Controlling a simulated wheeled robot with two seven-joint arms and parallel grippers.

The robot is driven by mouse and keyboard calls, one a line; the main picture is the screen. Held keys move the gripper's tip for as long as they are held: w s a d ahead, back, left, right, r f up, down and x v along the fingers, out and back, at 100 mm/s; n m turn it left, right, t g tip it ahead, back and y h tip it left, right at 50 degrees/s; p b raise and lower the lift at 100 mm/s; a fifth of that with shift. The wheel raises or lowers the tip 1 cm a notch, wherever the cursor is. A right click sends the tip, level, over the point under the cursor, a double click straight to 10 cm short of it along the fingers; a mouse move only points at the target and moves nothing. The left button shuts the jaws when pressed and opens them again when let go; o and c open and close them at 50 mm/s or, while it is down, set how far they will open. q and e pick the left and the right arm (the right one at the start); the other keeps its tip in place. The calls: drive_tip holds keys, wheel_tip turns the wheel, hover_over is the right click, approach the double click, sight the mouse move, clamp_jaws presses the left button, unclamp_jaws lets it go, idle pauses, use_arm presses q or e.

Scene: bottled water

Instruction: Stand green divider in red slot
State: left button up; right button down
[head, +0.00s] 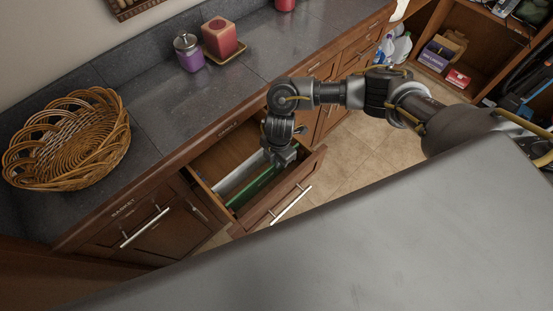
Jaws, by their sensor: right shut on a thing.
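The green divider (254,188) is inside an open drawer (206,184) below the counter. It lies along the drawer's length, close to the drawer front. My right gripper (280,160) reaches down into the drawer at the divider's far end and is shut on it. The gripper and wrist cover that end of the divider. A pale grey-white strip (236,176) runs beside the divider, on its back side. I see no red slot; the drawer floor near the divider is partly hidden. My left gripper is not in view.
The dark counter (165,120) holds a wicker basket (70,145), a purple jar (189,54) and a red candle (219,36) on a tray. The drawer front with its handle (291,204) sticks out over the tiled floor (345,160). Open shelves (470,50) stand at upper right.

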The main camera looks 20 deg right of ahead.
drive_tip(key=c, duration=1.5)
unclamp_jaws()
drive_tip(key=shift+r, duration=0.1)
drive_tip(key=r, duration=0.7)
drive_tip(key=r+p, duration=0.1)
drive_tip(key=r, duration=0.2)
drive_tip(key=shift+w+d+r, duration=0.1)
drive_tip(key=shift+d+r, duration=0.2)
drive_tip(key=shift+d, duration=0.05)
